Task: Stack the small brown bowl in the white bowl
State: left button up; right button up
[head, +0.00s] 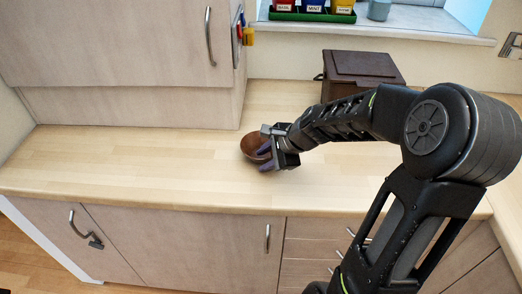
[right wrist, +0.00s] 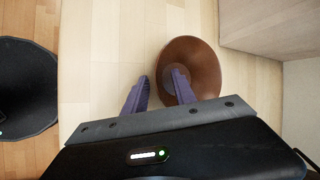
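The small brown bowl (head: 251,143) stands upright on the wooden counter, left of my right gripper (head: 266,157). In the right wrist view, the bowl (right wrist: 202,62) lies under the right-hand finger. My right gripper (right wrist: 159,88) is open there, with a gap between its purple fingers. One finger is over the bowl's inside and the other is outside its rim, so the near wall lies between them. I cannot tell whether either finger touches the bowl. The white bowl is not visible in either view. My left gripper is out of view.
A dark brown box (head: 362,68) stands behind my right arm near the window. A wall cabinet (head: 125,45) reaches low over the counter's back left. The counter (head: 120,165) is clear left of the bowl. Potted tins (head: 312,8) stand on the windowsill.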

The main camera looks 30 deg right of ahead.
dwell(0.4)
grip_shut()
dwell(1.2)
